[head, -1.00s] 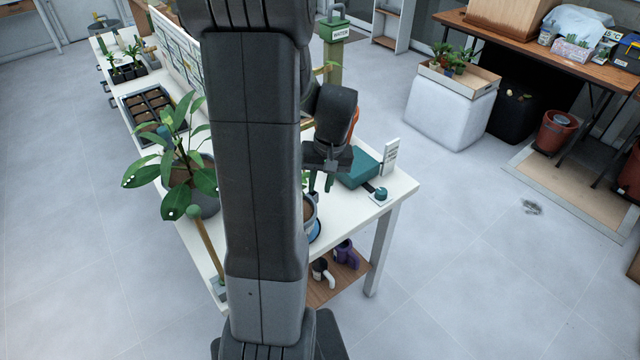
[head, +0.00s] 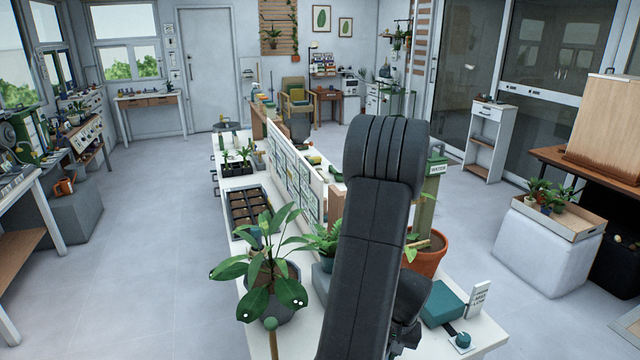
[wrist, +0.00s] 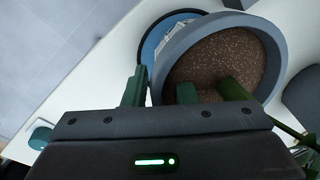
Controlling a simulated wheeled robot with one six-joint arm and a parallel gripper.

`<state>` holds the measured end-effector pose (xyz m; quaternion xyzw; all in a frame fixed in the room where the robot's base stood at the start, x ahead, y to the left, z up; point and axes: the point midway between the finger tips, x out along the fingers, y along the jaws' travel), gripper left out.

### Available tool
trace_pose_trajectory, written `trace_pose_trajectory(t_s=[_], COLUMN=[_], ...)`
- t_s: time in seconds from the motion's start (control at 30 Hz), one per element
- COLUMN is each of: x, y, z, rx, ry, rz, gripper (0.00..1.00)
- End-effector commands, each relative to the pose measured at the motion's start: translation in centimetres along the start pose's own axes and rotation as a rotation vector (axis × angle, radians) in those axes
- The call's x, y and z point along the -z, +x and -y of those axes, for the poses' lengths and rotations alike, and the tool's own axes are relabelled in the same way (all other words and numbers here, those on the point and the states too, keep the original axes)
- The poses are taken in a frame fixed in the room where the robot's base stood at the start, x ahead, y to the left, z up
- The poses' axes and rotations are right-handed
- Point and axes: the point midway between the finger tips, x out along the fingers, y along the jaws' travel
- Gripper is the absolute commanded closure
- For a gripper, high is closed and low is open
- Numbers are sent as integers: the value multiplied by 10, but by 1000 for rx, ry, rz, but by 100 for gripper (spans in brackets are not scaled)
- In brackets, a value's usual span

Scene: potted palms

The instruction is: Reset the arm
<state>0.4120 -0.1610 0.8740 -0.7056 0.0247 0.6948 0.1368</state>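My arm (head: 370,240) stands upright in the middle of the head view and hides much of the white table (head: 490,338). My gripper (wrist: 184,84) shows in the wrist view with its green fingers apart. Nothing is held clearly between them. A grey-blue pot (wrist: 274,60) of brown soil lies below and beyond the fingers, on a blue saucer (wrist: 152,45). I cannot tell whether the fingers touch the pot. In the head view the gripper's fingers are hidden behind the arm.
A leafy plant in a grey pot (head: 283,318) stands left of my arm, with a seedling tray (head: 247,212) behind it. A terracotta pot (head: 428,258) and a teal box (head: 444,303) are on the right. The floor (head: 165,260) at left is clear.

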Motion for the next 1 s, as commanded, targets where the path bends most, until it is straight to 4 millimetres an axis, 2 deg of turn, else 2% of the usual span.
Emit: trace_pose_trajectory(t_s=[0.1, 0.4, 0.8, 1.0], x=[2, 1, 1, 0], y=[-18, -37, -38, -27], z=[3, 6, 6, 4], rx=[0, 0, 0, 0], ry=[-1, 0, 0, 0], rz=[-8, -4, -3, 0], gripper=[75, 75, 75, 75])
